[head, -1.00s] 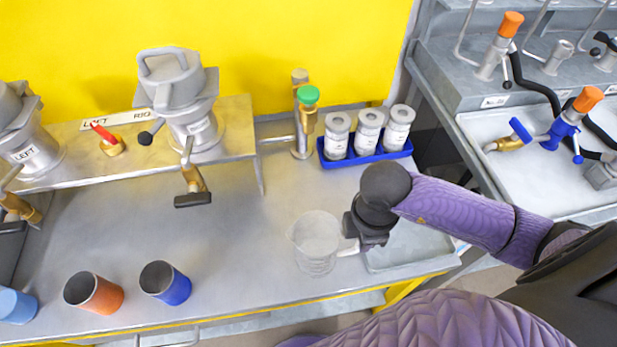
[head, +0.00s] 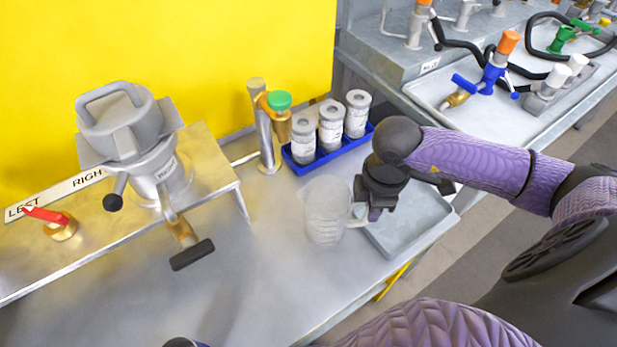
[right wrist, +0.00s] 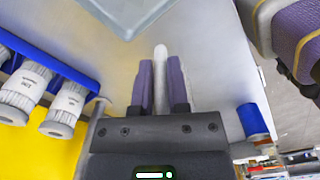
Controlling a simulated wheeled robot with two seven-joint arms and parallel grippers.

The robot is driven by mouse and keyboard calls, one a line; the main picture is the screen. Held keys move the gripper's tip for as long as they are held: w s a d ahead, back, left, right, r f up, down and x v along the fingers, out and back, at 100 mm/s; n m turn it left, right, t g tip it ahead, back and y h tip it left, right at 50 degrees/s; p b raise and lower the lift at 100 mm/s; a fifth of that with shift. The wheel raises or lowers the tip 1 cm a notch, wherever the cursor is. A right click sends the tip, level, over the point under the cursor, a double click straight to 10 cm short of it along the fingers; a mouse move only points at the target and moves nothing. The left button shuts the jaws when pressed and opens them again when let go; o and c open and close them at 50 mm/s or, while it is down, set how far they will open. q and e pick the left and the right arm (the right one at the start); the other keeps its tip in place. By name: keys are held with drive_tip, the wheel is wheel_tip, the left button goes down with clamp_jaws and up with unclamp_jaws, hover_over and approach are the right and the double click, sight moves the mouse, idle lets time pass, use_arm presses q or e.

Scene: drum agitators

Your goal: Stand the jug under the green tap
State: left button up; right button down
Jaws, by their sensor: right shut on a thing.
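The clear jug (head: 325,212) is upright over the steel bench, in front of the green tap and slightly right of it. I cannot tell whether its base touches the bench. The green tap (head: 279,101) has a green cap and a brass body on a post at the back of the bench. The jug is not below its outlet. My right gripper (head: 366,205) is shut on the jug's handle, at the jug's right side. In the right wrist view the pale handle (right wrist: 160,58) shows between the purple fingers. My left gripper is out of view.
A blue rack (head: 330,152) with three white bottles stands right of the tap. A shallow grey tray (head: 410,222) lies right of the jug. A raised shelf with a grey vessel (head: 130,130) and black-handled tap (head: 188,245) is at left. Bench front centre is clear.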

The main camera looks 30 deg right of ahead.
drive_tip(key=w+f+b, duration=0.1)
drive_tip(key=w, duration=0.3)
drive_tip(key=w+f+b, duration=0.1)
drive_tip(key=w+b, duration=0.1)
drive_tip(key=w, duration=0.3)
drive_tip(key=w+a+f+b, duration=0.1)
drive_tip(key=w+f+b, duration=0.1)
drive_tip(key=w, duration=0.2)
drive_tip(key=shift+w+a, duration=0.1)
drive_tip(key=shift+w, duration=0.3)
drive_tip(key=shift+r, duration=0.25)
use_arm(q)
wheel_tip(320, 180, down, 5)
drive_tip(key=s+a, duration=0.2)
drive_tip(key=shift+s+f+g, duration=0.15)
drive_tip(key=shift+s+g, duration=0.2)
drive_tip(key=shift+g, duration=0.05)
use_arm(e)
drive_tip(key=shift+f, duration=0.15)
drive_tip(key=c, duration=0.6)
unclamp_jaws()
